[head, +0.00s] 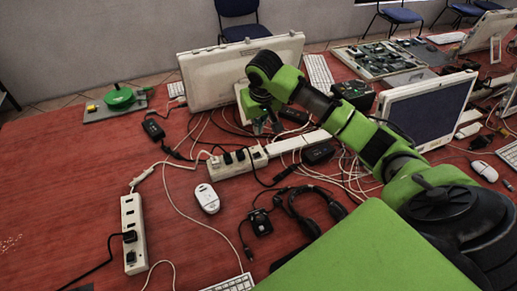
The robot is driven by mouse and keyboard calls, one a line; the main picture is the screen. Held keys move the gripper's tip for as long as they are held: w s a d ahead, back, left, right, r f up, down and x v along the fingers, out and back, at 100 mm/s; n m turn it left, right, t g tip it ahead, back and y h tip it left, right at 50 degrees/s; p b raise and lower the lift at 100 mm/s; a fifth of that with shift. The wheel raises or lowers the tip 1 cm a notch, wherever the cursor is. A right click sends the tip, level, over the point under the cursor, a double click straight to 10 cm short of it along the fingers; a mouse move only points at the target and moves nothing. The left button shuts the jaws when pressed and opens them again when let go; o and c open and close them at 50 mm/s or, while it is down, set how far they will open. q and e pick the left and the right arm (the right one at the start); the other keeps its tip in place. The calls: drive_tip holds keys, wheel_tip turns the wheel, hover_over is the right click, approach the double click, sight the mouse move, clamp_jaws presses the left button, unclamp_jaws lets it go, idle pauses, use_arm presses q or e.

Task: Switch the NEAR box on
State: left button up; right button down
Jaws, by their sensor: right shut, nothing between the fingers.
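Two white power strips with sockets lie on the red table. The nearer one (131,220) is at the left front, with a black plug (130,237) in its lower part. The farther one (238,161) lies near the middle, with several black plugs in it. Whether either switch is on is too small to tell. My right gripper (262,124) points down above the cables behind the farther strip, beside the back monitor. It is shut and empty, well apart from the nearer strip. Its fingertips are small and partly hard to make out. My left gripper is out of view.
Tangled white and black cables spread over the middle. A white mouse (207,198), a black adapter (260,222) and a cable coil (310,209) lie in front. Monitors stand at the back (225,75) and right (430,108). The table's left side is mostly clear.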

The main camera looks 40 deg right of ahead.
drive_tip(key=shift+f, duration=0.1)
drive_tip(key=p, duration=0.2)
approach(258, 153)
drive_tip(key=x, duration=0.5)
drive_tip(key=shift+w+f, duration=0.15)
drive_tip(key=shift+w, duration=0.1)
drive_tip(key=shift+d+f, duration=0.15)
drive_tip(key=shift+f, duration=0.55)
